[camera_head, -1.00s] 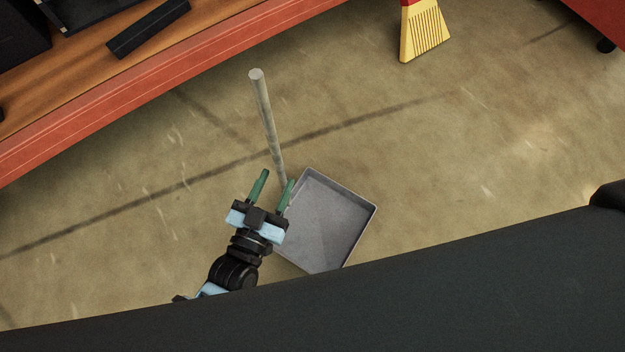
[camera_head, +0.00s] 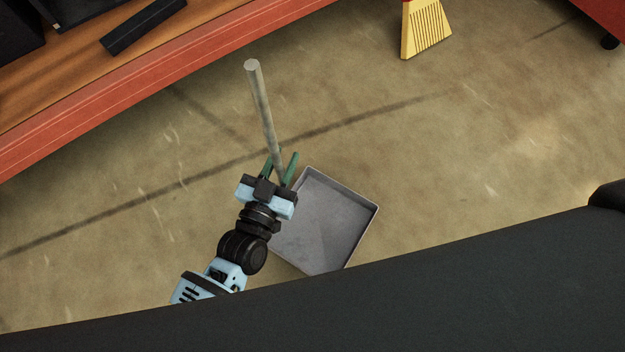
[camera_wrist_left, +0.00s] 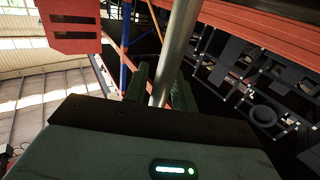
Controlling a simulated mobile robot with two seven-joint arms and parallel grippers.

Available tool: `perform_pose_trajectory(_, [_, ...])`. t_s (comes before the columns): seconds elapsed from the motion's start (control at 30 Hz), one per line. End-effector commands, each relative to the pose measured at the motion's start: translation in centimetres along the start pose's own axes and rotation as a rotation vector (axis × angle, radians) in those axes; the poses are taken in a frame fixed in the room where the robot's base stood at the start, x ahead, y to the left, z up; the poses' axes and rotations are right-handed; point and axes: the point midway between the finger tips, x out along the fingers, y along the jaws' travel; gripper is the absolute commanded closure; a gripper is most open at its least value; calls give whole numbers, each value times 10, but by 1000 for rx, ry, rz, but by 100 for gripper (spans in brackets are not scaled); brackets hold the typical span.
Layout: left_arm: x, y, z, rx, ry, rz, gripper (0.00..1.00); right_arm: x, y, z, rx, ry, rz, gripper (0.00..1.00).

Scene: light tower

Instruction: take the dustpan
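The dustpan is grey, with a square tray (camera_head: 325,222) flat on the floor and a long pale handle (camera_head: 262,105) standing up from it. My left gripper (camera_head: 280,162) is at the lower part of the handle, beside the tray's upper left corner. Its green fingers are apart, with the handle between them and a gap showing. In the left wrist view the handle (camera_wrist_left: 178,48) also runs up between the two fingers (camera_wrist_left: 160,88). The handle's base is partly hidden behind the gripper. My right gripper is not in view.
A yellow broom head (camera_head: 425,32) stands on the floor at the top right. A wooden shelf with a red edge (camera_head: 150,98) crosses the top left and carries dark items. The concrete floor between them is clear.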

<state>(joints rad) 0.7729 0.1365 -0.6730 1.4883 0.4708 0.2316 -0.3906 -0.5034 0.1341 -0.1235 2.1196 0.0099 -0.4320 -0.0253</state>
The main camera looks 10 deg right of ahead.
Motion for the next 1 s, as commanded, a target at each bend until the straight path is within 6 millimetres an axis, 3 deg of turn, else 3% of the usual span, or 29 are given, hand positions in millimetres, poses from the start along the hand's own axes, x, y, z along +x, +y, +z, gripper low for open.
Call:
perform_pose_trajectory(0.03, [0, 0, 0, 0, 0, 0, 81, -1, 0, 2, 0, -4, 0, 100])
perform_pose_trajectory(0.2, [0, 0, 0, 0, 0, 0, 100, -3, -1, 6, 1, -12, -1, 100])
perform_pose_trajectory(1.0, [0, 0, 0, 0, 0, 0, 100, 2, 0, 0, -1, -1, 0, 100])
